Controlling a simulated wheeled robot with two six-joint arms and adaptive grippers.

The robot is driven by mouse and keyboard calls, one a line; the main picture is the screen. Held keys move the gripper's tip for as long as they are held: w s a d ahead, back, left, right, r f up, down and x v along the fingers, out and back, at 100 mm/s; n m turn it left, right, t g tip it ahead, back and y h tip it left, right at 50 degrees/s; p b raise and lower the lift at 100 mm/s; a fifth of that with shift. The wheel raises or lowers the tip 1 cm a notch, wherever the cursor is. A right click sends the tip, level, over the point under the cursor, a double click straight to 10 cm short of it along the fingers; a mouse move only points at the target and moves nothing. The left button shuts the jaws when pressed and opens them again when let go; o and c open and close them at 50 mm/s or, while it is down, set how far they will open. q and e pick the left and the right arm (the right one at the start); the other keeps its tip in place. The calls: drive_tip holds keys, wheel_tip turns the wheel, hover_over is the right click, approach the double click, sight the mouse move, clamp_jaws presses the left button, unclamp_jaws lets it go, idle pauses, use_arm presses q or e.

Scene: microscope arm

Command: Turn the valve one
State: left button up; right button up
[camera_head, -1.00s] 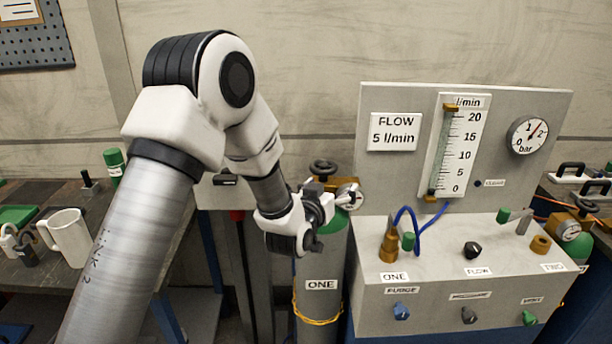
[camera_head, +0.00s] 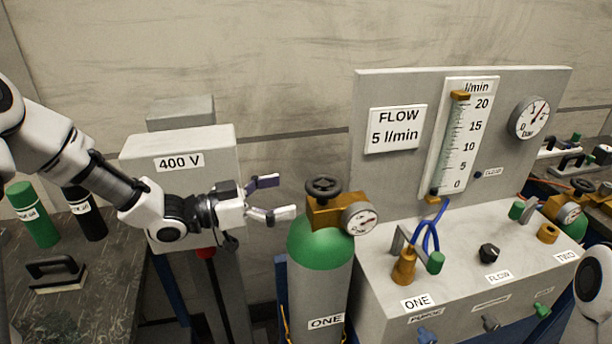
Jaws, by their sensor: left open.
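The gas cylinder labelled ONE (camera_head: 316,275) stands upright in the middle, grey with a green top. On it sits a brass valve body (camera_head: 338,211) with a black handwheel (camera_head: 323,187) on top and a round gauge (camera_head: 360,219) on its right. My left gripper (camera_head: 280,197) is open and empty, a little to the left of the valve, fingers pointing right towards it. A gap shows between the fingertips and the handwheel. A white part of an arm, probably my right one, shows at the right edge; its gripper is out of view.
A grey panel (camera_head: 539,92) with a flow tube (camera_head: 463,140) and a bar gauge (camera_head: 530,117) stands right of the cylinder, above a box with knobs (camera_head: 378,279). A grey 400 V box (camera_head: 222,165) is behind my left arm. A second valve (camera_head: 566,206) is at the right.

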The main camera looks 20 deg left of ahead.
sight(309, 194)
use_arm(q)
drive_tip(key=shift+m, duration=0.3)
drive_tip(key=d, duration=0.1)
drive_tip(key=d+r, duration=0.1)
drive_tip(key=d, duration=0.3)
drive_tip(key=shift+w+d+r, duration=0.1)
drive_tip(key=shift+w+r, duration=0.1)
drive_tip(key=shift+w, duration=0.1)
drive_tip(key=w, duration=0.1)
drive_tip(key=w+d, duration=0.1)
drive_tip(key=w+p, duration=0.1)
drive_tip(key=shift+w+d+f, duration=0.2)
drive_tip(key=shift+d+f, duration=0.15)
drive_tip(key=shift+f, duration=0.05)
drive_tip(key=shift+s+d+r, duration=0.2)
drive_tip(key=shift+d, duration=0.1)
drive_tip(key=shift+f, duration=0.1)
drive_tip(key=c, duration=1.2)
